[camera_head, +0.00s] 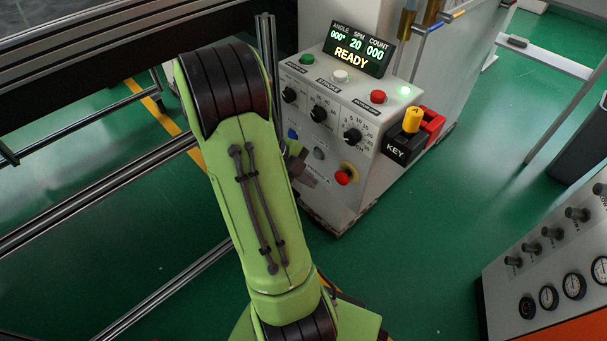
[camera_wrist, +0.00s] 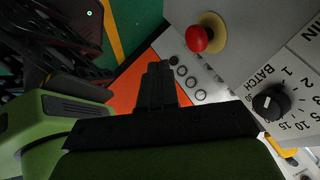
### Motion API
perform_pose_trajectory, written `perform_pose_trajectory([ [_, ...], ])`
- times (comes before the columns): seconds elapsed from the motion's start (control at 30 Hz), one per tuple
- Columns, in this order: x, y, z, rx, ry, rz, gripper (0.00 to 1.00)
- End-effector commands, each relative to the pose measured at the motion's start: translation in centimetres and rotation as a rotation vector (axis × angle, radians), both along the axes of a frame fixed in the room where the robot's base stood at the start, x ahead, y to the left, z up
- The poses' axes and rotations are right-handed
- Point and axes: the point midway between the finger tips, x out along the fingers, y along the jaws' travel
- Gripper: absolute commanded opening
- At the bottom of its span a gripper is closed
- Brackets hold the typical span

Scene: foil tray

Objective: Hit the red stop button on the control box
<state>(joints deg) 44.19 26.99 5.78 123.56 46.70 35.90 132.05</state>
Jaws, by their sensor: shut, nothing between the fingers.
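The control box (camera_head: 335,200) is a pale cabinet with a sloped top and a front panel. A red button (camera_head: 378,97) sits on its top, right of a white button (camera_head: 341,75) and a green button (camera_head: 307,59). Lower on the front is a red mushroom button (camera_head: 344,177) with a yellow collar. It also shows in the wrist view (camera_wrist: 197,39), at the upper middle. In the head view my green arm mostly hides my gripper.
A lit display (camera_head: 357,50) reads READY. Black knobs (camera_head: 352,136) and a KEY block with yellow knob (camera_head: 405,145) are on the box's front and right side. Metal rails (camera_head: 100,205) run at left. A gauge panel (camera_head: 560,260) stands at lower right. Green floor is open between.

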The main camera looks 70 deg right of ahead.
Motion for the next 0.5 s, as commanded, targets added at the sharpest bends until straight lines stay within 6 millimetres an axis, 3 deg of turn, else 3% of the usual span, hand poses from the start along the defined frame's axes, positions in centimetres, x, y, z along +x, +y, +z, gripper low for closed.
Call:
perform_pose_trajectory([
  [0.2, -2.7, -1.3, -4.3, 0.003, 0.002, -0.003, 0.0],
  [0.5, -4.1, -4.9, -3.9, -0.001, 0.0, 0.0, 0.0],
])
